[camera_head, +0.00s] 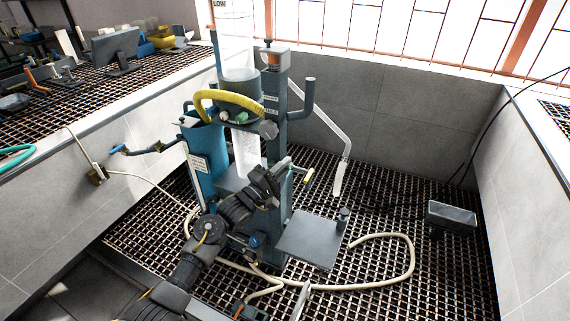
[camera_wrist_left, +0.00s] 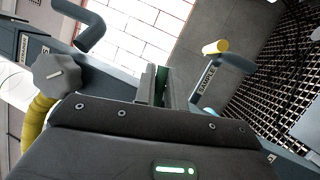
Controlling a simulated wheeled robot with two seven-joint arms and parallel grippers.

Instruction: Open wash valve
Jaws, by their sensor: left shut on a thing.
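The flotation rig (camera_head: 275,150) stands on the grating, with a blue tank and a grey column. My left gripper (camera_head: 283,172) is at the front of the column, shut on a small green piece, most of which its fingers hide. In the left wrist view the gripper (camera_wrist_left: 158,86) has dark green between its close-set fingers. A grey round knob (camera_head: 268,129) sits above the gripper, beside the yellow hose (camera_head: 232,97); the knob (camera_wrist_left: 56,74) also shows apart from the fingers. A yellow-tipped lever (camera_head: 309,175) is just right of the gripper. I cannot tell which part is the wash valve.
A grey platform (camera_head: 308,240) juts from the rig at the right. A pale hose (camera_head: 408,272) loops over the grating. A grey box (camera_head: 452,216) lies at the far right. A clear bent tube (camera_head: 340,150) hangs right of the column. Grating between platform and box is mostly free.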

